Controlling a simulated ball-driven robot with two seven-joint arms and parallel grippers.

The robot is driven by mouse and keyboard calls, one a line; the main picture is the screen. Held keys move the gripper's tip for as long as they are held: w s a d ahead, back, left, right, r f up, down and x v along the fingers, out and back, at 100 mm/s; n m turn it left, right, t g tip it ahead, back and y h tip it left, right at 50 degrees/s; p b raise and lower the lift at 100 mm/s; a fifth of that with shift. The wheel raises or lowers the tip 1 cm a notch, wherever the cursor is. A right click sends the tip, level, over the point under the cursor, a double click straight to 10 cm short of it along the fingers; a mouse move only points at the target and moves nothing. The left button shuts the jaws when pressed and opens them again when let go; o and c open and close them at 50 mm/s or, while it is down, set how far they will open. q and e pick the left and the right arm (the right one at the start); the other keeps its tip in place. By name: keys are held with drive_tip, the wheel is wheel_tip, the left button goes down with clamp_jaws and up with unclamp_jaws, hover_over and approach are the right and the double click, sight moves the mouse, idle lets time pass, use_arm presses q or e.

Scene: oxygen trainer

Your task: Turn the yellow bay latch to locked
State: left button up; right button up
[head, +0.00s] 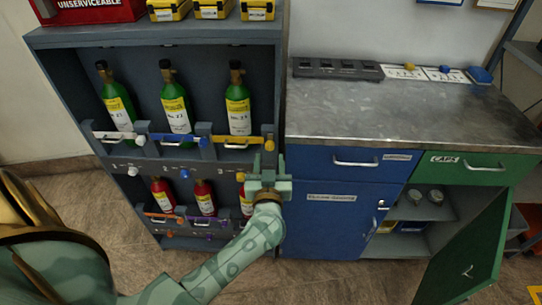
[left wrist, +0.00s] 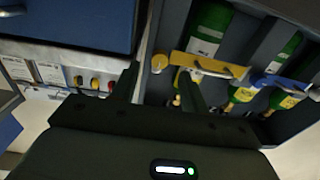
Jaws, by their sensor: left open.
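The yellow bay is the right one in the upper row of the rack. Its yellow bar (head: 237,142) crosses in front of a green cylinder (head: 238,108). The round yellow latch knob (head: 269,144) sits at the bar's right end. In the left wrist view the knob (left wrist: 159,63) and yellow bar (left wrist: 205,66) show beyond the fingers. My left gripper (head: 270,163) is open and empty, just in front of and below the knob. In the wrist view the knob lies between the two fingertips (left wrist: 158,78); I see no contact. My right gripper is not in view.
White and blue bays with green cylinders stand to the left; red cylinders (head: 204,197) fill the lower row. A blue cabinet (head: 330,212) with a metal worktop (head: 400,112) stands close on the right. A green door (head: 470,250) hangs open farther right.

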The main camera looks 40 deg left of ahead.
sight(270, 148)
use_arm(q)
drive_tip(key=shift+b+x, duration=0.4)
drive_tip(key=shift+x, duration=1.4)
drive_tip(key=shift+c, duration=0.4)
clamp_jaws()
